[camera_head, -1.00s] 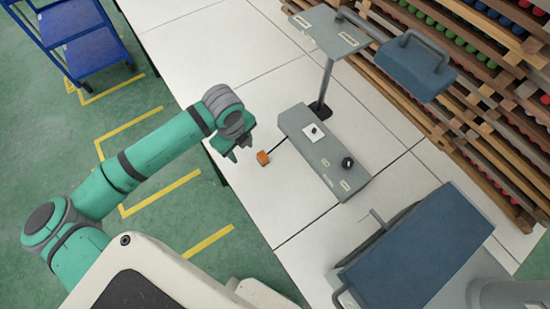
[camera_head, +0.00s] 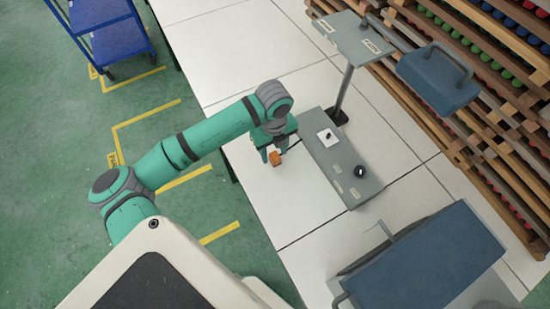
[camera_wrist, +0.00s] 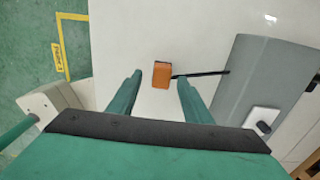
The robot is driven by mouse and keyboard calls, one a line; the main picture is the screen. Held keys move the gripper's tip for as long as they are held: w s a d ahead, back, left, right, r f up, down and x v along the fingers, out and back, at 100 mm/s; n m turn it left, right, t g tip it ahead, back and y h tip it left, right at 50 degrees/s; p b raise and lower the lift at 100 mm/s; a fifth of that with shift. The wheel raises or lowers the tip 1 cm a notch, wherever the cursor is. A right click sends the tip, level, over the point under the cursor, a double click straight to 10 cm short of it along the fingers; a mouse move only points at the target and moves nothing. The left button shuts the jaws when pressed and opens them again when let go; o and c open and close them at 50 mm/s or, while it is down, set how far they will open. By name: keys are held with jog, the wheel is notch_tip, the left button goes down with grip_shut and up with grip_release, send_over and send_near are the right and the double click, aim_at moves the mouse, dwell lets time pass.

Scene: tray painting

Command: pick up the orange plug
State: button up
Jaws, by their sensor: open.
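The orange plug (camera_head: 275,158) is a small orange block on the white tabletop, left of the grey control box. In the wrist view the orange plug (camera_wrist: 161,75) lies between the lines of my two fingers, a little beyond their tips. A dark cord or rod runs from its side toward the grey box. My gripper (camera_head: 272,152) is directly over the plug in the head view, fingers pointing down. In the wrist view my gripper (camera_wrist: 160,74) is open and empty. Whether the fingertips reach the table is unclear.
The grey control box (camera_head: 345,175) with a black knob and white switch plate stands close to the right of the plug. A post with a grey panel (camera_head: 350,38) rises behind it. A blue-lidded box (camera_head: 430,255) is at the front right. The white tabletop (camera_head: 290,205) in front is clear.

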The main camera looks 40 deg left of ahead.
aim_at(275, 156)
jog(key=shift+w+f, duration=0.15)
jog(key=shift+f, duration=1.6)
jog(key=c, duration=1.1)
jog(key=shift+r, duration=0.1)
